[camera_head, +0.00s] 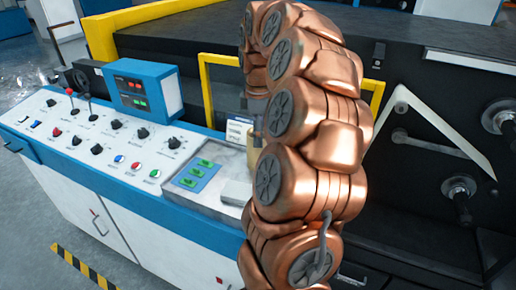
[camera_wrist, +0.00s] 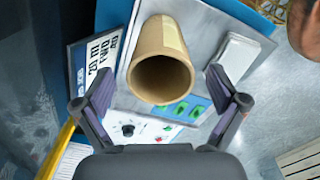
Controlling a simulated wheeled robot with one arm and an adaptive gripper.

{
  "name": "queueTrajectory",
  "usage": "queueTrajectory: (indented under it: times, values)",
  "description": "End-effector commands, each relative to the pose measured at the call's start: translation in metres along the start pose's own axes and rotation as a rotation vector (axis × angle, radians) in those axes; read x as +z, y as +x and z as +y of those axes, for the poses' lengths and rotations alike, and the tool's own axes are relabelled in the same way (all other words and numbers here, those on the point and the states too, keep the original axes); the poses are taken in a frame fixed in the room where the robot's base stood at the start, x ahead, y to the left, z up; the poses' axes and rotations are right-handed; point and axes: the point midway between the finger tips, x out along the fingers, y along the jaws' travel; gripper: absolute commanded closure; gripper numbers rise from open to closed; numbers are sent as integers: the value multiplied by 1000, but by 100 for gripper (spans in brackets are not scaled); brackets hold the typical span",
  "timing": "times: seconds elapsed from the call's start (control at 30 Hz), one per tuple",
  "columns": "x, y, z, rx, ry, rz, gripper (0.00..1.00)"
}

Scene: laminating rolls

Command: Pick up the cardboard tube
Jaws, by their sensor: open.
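The cardboard tube (camera_wrist: 160,76) is brown and hollow, and in the wrist view its open end faces my camera. It stands on the grey top of the control console, near the green buttons. My gripper (camera_wrist: 160,96) is open, with one finger on either side of the tube's picture and a visible gap on both sides. The tube is apart from the fingers and nothing is held.
A white-and-blue label card (camera_wrist: 96,58) stands left of the tube, and a pale box (camera_wrist: 237,56) lies to its right. The console (camera_head: 108,140) carries knobs and levers. A yellow rail (camera_head: 207,92) and dark machine with rollers (camera_head: 458,190) stand behind.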

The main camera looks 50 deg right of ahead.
Motion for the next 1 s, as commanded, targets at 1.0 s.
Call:
queueTrajectory:
  times: [1.0]
  values:
    - [-1,41,-1,-3,-1,0,41]
